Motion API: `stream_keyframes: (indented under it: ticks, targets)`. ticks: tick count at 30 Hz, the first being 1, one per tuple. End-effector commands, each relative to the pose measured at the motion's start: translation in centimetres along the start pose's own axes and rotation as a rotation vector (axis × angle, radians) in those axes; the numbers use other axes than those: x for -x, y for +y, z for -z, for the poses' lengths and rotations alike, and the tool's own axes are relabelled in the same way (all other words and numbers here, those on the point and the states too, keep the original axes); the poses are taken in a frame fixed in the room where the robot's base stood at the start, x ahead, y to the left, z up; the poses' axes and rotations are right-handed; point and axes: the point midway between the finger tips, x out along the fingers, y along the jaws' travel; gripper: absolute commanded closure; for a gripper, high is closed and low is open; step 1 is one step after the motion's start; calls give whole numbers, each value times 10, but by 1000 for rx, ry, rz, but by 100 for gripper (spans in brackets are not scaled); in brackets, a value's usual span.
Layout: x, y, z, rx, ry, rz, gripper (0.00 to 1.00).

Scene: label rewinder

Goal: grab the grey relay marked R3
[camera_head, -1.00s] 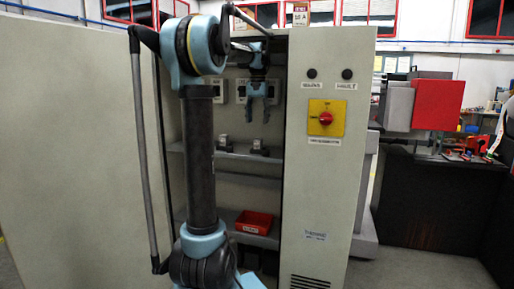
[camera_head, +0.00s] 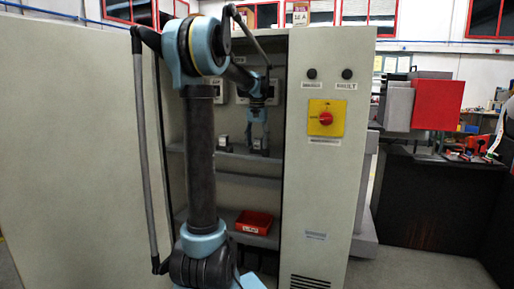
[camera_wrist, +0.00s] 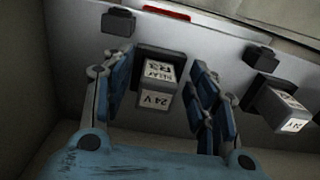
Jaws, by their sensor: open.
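The grey relay marked R3 (camera_wrist: 157,82) shows in the wrist view as a dark grey block with a white label reading "RELAY R3 24 V", upside down. It projects from a pale strip. My gripper (camera_wrist: 164,72) is open, with one blue finger on each side of the relay. I cannot tell whether either finger touches it. In the head view my gripper (camera_head: 257,138) is inside the cabinet at the right-hand relay on the shelf, partly covering it.
A second relay (camera_wrist: 284,104) sits to the right in the wrist view; it is the left one in the head view (camera_head: 223,143). Small dark blocks (camera_wrist: 118,22) are on the strip. A red tray (camera_head: 254,222) lies lower in the cabinet (camera_head: 325,190), whose sides flank my arm.

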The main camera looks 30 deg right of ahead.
Motion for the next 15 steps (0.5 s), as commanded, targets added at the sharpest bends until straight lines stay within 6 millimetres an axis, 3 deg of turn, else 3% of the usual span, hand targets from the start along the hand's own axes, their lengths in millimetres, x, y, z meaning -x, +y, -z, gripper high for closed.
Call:
stream_keyframes:
  ticks: [8,14,15]
  targets:
    - [-2,0,0,0,0,0,49]
    - [-2,0,0,0,0,0,94]
    - [-2,0,0,0,0,0,95]
